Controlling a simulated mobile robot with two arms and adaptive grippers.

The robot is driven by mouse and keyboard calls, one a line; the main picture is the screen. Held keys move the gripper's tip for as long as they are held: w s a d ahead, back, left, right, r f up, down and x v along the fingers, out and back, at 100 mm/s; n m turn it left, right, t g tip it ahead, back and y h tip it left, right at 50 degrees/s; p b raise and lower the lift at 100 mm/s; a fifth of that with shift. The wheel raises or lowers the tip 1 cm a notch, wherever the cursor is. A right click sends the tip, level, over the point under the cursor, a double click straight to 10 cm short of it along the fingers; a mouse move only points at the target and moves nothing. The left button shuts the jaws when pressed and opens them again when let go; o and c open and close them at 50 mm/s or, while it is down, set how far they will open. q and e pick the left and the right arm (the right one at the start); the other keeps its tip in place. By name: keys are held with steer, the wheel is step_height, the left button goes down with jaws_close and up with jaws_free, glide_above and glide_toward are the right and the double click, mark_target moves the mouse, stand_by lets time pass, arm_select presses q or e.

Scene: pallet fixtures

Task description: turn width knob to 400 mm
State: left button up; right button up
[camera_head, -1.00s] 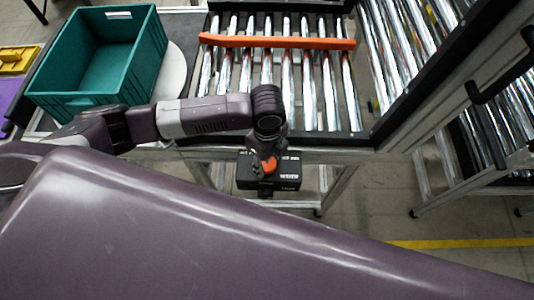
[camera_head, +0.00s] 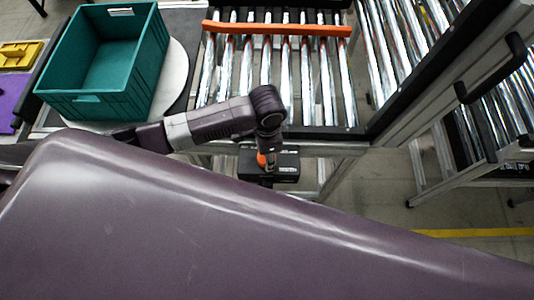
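A black box (camera_head: 285,167) with small white lettering, too small to read now, hangs at the near edge of the roller conveyor. An orange-red part (camera_head: 262,159), apparently the width knob, shows on its left half. My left arm comes in from the left and bends down at the wrist over the box. My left gripper (camera_head: 268,151) is small and dark there, at or right above the knob. Its fingers cannot be made out, nor whether they touch the knob. An orange guide bar (camera_head: 280,29) lies across the far part of the rollers. My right gripper is not in view.
A teal crate (camera_head: 98,99) stands on a round white plate (camera_head: 178,75) left of the rollers (camera_head: 305,85). Yellow (camera_head: 20,55) and purple (camera_head: 10,98) pieces lie at far left. A frame with a black handle (camera_head: 493,70) stands at right. My own body covers the lower picture.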

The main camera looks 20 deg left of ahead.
arm_select(q)
steer(key=shift+w+r+n, duration=0.1)
steer(key=shift+n, duration=1)
steer(key=o, duration=1.2)
steer(key=shift+c, duration=0.2)
step_height(320, 180, up, 12)
